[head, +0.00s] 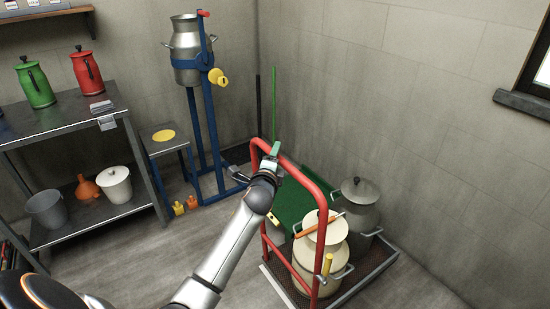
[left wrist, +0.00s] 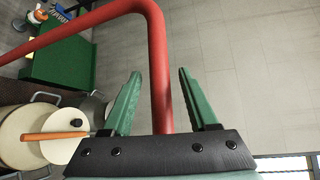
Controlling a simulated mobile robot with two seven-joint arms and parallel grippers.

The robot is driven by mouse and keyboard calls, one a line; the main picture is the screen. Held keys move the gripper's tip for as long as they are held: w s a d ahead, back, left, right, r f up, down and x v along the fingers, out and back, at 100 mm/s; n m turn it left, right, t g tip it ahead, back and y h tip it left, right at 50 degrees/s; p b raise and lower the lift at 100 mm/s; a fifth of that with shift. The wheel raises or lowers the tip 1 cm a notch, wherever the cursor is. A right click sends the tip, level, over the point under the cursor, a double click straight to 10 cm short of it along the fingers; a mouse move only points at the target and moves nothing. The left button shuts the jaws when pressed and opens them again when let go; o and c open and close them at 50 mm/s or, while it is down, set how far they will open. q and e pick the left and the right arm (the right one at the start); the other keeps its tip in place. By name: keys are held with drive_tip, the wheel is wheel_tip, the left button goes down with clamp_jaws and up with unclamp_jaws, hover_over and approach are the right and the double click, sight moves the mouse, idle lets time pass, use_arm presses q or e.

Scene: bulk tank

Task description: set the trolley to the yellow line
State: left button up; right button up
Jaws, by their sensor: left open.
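The trolley has a red tubular handle (head: 322,187) and a low dark platform with a metal rim (head: 372,281). It carries a cream can (head: 318,274) and a grey can (head: 362,216). An orange-handled stick lies across the cream can's lid. My left gripper (head: 274,150) is at the far upper corner of the handle. In the left wrist view, its green fingers (left wrist: 159,75) are open, with the red handle (left wrist: 161,60) between them and gaps on both sides. I cannot make out a yellow line on the floor. My right gripper is not in view.
A blue stand (head: 206,135) holds a metal can at the back, beside a small stool (head: 163,150). A metal shelf (head: 60,124) is at left. Floor left of the trolley looks clear; walls stand behind and right.

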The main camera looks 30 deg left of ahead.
use_arm(q)
drive_tip(key=shift+w+a, duration=0.1)
drive_tip(key=shift+w, duration=0.1)
clamp_jaws()
idle(0.5)
idle(0.9)
